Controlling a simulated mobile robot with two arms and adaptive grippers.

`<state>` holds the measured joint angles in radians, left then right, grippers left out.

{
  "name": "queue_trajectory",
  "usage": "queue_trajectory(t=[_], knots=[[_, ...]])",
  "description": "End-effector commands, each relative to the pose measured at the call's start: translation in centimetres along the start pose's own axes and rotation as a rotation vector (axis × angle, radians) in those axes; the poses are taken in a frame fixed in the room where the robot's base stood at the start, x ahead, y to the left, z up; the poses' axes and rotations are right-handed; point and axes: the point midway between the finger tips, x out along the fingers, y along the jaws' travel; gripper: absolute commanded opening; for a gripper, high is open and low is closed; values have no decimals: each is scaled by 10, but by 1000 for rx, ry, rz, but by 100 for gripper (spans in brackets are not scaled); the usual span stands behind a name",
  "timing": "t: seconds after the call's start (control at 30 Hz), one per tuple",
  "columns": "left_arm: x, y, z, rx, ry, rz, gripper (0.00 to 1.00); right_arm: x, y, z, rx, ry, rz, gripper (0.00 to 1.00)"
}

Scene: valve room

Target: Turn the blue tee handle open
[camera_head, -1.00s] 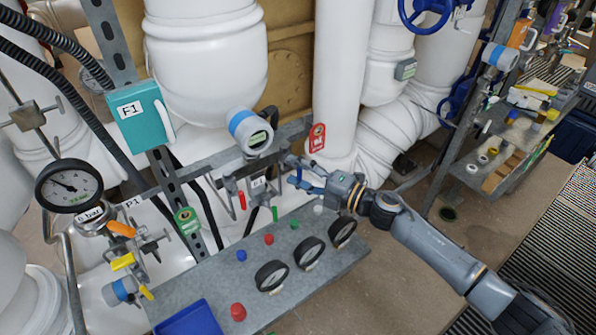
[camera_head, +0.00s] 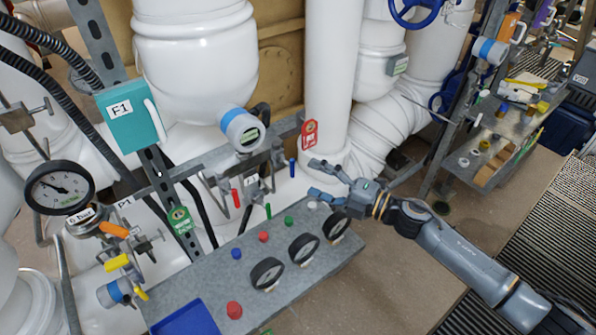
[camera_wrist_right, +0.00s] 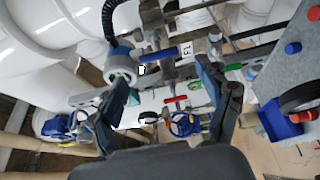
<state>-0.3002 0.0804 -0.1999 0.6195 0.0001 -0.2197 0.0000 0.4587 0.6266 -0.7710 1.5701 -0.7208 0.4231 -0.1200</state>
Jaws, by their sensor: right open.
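The blue tee handle (camera_head: 292,167) is a short blue bar on the pipe rack behind the grey panel, and stands upright in the head view. In the right wrist view the blue handle (camera_wrist_right: 158,54) lies crosswise in front of the jaws. My right gripper (camera_head: 316,178) is open and empty, a little to the right of the handle and apart from it. Its two fingers (camera_wrist_right: 163,74) spread on either side in the wrist view. My left gripper is not in view.
A red handle (camera_head: 236,198) and a green handle (camera_head: 268,211) hang left of the blue one. A blue-banded gauge (camera_head: 242,130) and a red tag (camera_head: 309,134) are close above. The grey panel (camera_head: 205,275) below carries several buttons, round dials and a blue tray (camera_head: 188,318).

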Motion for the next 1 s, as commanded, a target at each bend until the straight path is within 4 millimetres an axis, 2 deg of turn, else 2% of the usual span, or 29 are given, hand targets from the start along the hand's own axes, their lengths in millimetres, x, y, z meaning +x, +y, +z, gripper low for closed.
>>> queue_trajectory(t=[0.1,0.3,0.87,0.93,1.0], knots=[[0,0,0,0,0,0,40,-24,-1,0,0,-1,-3,77],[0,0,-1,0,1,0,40,-46,-1,0,1,-1,-1,77],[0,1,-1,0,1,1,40,-50,0,0,1,-1,0,77],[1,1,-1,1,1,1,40,-50,-6,4,18,-17,-2,77],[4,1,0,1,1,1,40,-52,-23,13,72,-63,-4,77]])
